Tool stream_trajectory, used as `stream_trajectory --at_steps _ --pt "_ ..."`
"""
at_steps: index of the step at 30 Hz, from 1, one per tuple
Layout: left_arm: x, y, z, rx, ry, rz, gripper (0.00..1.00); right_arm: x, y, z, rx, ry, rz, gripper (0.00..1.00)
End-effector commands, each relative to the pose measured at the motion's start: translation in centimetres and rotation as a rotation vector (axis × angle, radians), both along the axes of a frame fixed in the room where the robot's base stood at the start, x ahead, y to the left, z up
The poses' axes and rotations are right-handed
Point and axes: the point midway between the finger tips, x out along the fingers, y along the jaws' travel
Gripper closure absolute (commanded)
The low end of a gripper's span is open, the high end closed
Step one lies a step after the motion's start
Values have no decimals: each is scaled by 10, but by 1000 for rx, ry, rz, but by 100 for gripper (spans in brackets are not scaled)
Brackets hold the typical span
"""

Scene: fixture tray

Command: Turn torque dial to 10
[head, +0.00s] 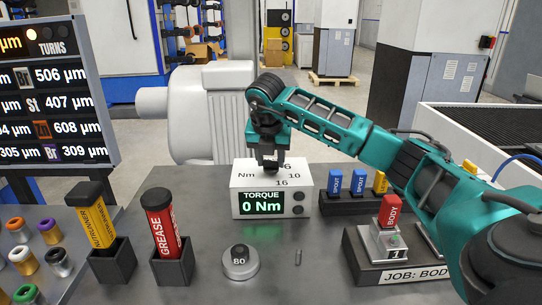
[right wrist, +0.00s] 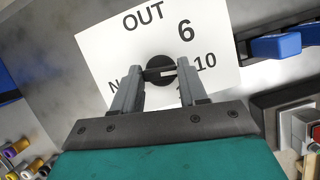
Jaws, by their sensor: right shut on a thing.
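The torque box (head: 240,203) is a white unit in the middle of the table, with a green display reading "TORQUE 0 Nm". Its top bears the marks Nm, 6, 10 and 16, and "OUT" shows in the right wrist view. The round black dial (right wrist: 160,70) sits on the box top among these marks, with a light pointer line on its right half. My right gripper (head: 269,163) reaches down from above and is shut on the dial; its two fingers (right wrist: 153,82) lie on either side of it. My left gripper is not in view.
A grease tube (head: 160,222) and a nutrunner (head: 97,225) stand in dark holders at left. A spout rack (head: 345,205) and a job tray (head: 400,276) with a red-capped body stand at right.

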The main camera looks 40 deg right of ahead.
Motion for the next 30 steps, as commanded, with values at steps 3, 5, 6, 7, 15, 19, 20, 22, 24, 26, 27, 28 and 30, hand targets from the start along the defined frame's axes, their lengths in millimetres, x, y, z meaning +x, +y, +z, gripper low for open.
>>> stream_trajectory --at_steps 3,5,6,7,15,19,20,22,24,26,27,28,30 --pt "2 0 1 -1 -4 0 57 1 0 1 0 -4 -10 88" --pt "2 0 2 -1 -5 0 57 1 0 1 -1 -4 -11 88" --pt "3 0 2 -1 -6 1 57 1 0 1 -1 -4 -11 88" --pt "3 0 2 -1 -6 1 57 1 0 1 -1 -4 -11 88" --pt "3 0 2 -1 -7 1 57 1 0 1 0 -4 -10 51" --pt "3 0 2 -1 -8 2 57 0 0 1 0 -3 -9 38" --pt "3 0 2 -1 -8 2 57 0 0 1 0 -3 -9 36" --pt "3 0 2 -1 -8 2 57 0 0 1 0 -2 -9 32" --pt "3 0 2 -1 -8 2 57 0 0 0 0 -1 -9 32" --pt "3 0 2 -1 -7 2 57 0 0 0 0 -1 -9 32" --pt "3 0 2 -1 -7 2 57 0 0 0 0 -1 -9 32" --pt "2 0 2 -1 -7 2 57 0 0 1 -1 -1 -9 32" --pt "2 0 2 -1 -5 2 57 -1 1 4 0 -2 -9 32"
